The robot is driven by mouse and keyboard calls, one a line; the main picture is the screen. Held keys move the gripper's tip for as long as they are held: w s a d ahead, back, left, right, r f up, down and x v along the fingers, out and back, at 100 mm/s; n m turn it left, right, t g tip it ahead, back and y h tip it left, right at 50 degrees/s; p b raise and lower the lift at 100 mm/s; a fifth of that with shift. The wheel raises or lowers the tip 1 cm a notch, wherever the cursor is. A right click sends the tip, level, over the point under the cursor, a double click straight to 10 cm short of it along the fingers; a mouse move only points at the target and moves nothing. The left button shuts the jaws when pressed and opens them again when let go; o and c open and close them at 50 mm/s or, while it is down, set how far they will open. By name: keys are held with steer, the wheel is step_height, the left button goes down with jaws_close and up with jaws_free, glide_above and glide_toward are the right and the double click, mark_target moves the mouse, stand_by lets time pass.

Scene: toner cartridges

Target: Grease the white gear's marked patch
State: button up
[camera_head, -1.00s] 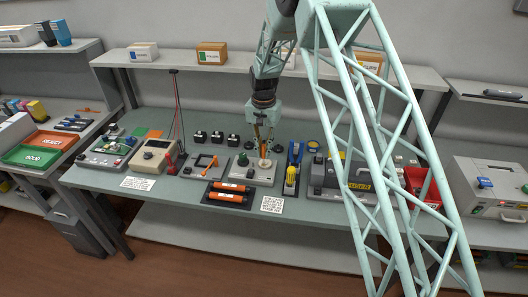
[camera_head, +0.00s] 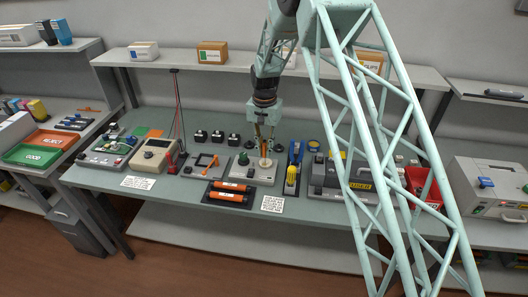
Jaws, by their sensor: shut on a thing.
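My gripper (camera_head: 265,138) points down over a grey gear fixture (camera_head: 251,174) near the middle of the bench. It is shut on a slim orange-tan tool (camera_head: 264,150) whose lower end is at or just above a small pale round part (camera_head: 265,163), which looks like the white gear. I cannot tell whether the tool touches it. The marked patch is too small to make out. A dark round part (camera_head: 243,159) sits on the same fixture, to the left.
Orange cartridges lie on a dark tray (camera_head: 228,203) in front. A yellow-topped container (camera_head: 291,174) in a holder stands right of the fixture, beside a grey machine (camera_head: 330,180). A meter (camera_head: 153,156) stands at left. Several black blocks (camera_head: 217,137) stand behind.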

steer(key=shift+s+a, duration=0.15)
steer(key=shift+s, duration=0.2)
stand_by(0.7)
steer(key=shift+w, duration=0.35)
stand_by(0.5)
steer(key=shift+s+b, duration=0.35)
steer(key=shift+b, duration=0.05)
steer(key=shift+w+d+f, duration=0.1)
steer(key=shift+w+d, duration=0.1)
steer(key=shift+w, duration=0.15)
stand_by(0.9)
steer(key=shift+s+a, duration=0.2)
steer(key=shift+s, duration=0.15)
steer(key=shift+w+d, duration=0.2)
steer(key=shift+w, duration=0.15)
stand_by(0.7)
stand_by(0.3)
steer(key=shift+r, duration=0.25)
steer(key=shift+r+p, duration=1.05)
steer(key=shift+r, duration=2.3)
